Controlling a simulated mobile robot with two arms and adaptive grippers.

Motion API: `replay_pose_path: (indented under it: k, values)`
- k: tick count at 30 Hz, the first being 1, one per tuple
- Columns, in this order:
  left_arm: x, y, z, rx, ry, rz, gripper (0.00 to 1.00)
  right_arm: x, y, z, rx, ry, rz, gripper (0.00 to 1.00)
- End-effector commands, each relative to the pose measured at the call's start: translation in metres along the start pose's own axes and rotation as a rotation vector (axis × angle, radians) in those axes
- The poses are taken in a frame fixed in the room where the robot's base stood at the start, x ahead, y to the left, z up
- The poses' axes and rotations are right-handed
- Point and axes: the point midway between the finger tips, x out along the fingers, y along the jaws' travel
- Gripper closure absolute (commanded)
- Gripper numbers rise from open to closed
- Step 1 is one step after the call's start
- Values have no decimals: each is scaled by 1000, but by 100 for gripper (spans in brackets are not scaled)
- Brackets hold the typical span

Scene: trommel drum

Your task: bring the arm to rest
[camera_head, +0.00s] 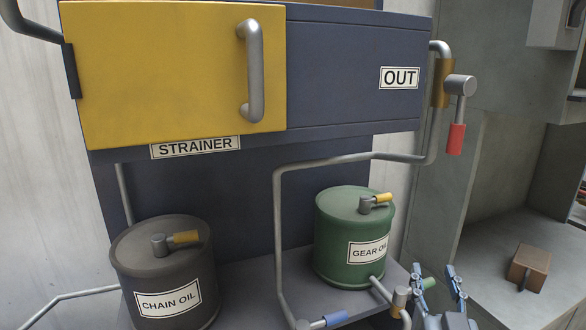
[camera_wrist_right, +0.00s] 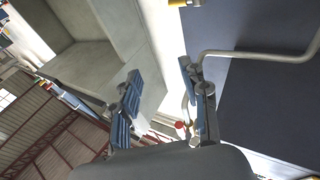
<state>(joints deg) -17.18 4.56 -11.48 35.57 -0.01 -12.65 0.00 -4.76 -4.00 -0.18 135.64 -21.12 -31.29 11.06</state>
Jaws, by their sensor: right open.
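My right gripper (camera_head: 437,282) shows at the bottom right of the head view, pointing up. It is open and empty, beside and to the right of the green GEAR OIL drum (camera_head: 338,232) and its outlet pipe. In the right wrist view the two blue-grey fingers of the gripper (camera_wrist_right: 159,78) stand apart with nothing between them. I cannot tell how close the fingers are to the pipe. My left gripper is not in view.
A blue cabinet (camera_head: 350,70) with a yellow STRAINER door (camera_head: 165,75) stands behind. A grey pipe (camera_head: 277,225) with red-handled (camera_head: 456,139) and blue-handled (camera_head: 336,318) valves runs beside the drum. A dark CHAIN OIL drum (camera_head: 165,270) stands left. A brown block (camera_head: 529,266) lies right.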

Motion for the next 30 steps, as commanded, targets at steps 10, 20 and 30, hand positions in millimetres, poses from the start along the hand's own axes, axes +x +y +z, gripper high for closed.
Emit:
replay_pose_path:
  k: [10, 20, 30]
  values:
    - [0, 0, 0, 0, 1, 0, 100, -151, -12, 201, -117, -868, -170, 55]
    - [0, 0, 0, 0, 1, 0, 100, -295, -7, 257, -217, -1372, -330, 55]
    - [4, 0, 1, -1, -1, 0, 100, -313, -14, 364, -234, -1462, -351, 55]
